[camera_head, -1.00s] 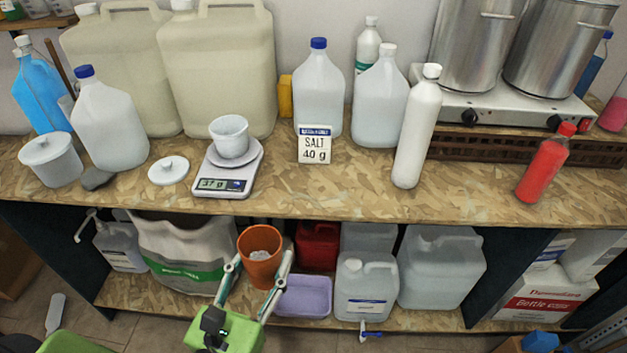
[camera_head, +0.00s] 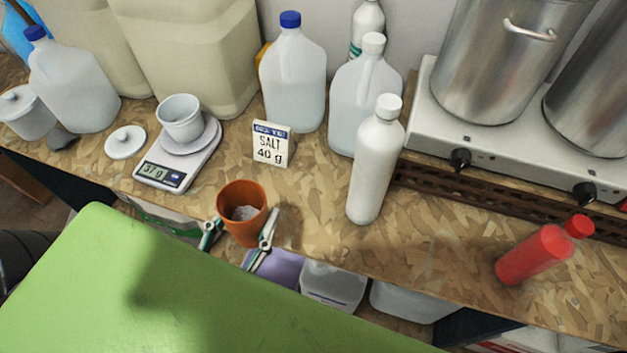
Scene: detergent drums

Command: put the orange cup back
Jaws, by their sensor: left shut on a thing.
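The orange cup (camera_head: 243,231) is upright with some white powder or granules inside. My left gripper (camera_head: 238,236) is shut on it, one finger on each side. It holds the cup near the front edge of the workbench, below and right of the scale. Whether the cup touches the bench I cannot tell. The green body of my own arm fills the lower left and hides the gripper's base. My right gripper is not in view.
A scale (camera_head: 185,155) reading 37 g carries a white cup (camera_head: 180,121). A salt card (camera_head: 271,144) reads 40 g. A white bottle (camera_head: 372,170) and a red bottle (camera_head: 532,254) stand on the bench (camera_head: 440,235). A purple tub (camera_head: 277,268) sits on the lower shelf. Bench between the bottles is clear.

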